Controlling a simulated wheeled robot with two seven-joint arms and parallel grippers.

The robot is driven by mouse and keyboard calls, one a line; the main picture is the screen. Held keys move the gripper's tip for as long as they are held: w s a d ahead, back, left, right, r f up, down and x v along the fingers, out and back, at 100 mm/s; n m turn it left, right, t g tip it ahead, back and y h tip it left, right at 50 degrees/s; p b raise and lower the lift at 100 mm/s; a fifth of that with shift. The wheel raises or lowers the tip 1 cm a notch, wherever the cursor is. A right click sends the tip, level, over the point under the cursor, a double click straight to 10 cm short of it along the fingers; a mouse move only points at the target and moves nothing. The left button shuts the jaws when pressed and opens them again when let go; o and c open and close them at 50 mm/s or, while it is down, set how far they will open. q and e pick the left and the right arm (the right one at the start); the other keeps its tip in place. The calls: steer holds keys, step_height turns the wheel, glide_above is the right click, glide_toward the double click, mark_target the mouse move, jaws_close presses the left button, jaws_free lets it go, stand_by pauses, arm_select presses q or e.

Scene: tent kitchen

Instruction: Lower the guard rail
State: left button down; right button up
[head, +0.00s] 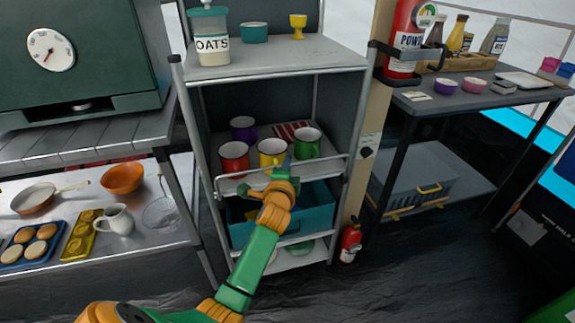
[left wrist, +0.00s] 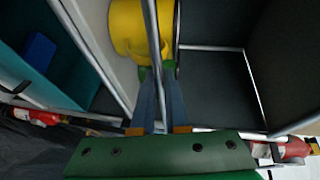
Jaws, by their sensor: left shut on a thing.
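The guard rail (head: 325,159) is a thin metal bar across the front of the middle shelf of a grey metal rack. It stands in front of the mugs. My left gripper (head: 283,166) reaches up to the rail near its middle. In the left wrist view the rail (left wrist: 153,35) runs between the fingers of my left gripper (left wrist: 158,95), which are shut on it. The fingers hide a short part of the rail. My right gripper is not in view.
Red (head: 234,157), yellow (head: 271,152), green (head: 307,143) and purple (head: 243,128) mugs stand behind the rail. The yellow mug (left wrist: 127,28) is close to my fingers. A teal bin (head: 315,205) sits below. The upper shelf (head: 285,55) holds an oats jar (head: 209,38).

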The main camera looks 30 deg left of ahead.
arm_select(q)
step_height(320, 180, down, 4)
steer(key=shift+r+b, duration=0.1)
steer(key=shift+b, duration=1.1)
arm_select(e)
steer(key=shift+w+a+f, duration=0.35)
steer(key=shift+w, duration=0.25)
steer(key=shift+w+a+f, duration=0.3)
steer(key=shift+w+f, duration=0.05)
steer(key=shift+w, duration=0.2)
arm_select(q)
steer(key=c, duration=0.9)
jaws_free()
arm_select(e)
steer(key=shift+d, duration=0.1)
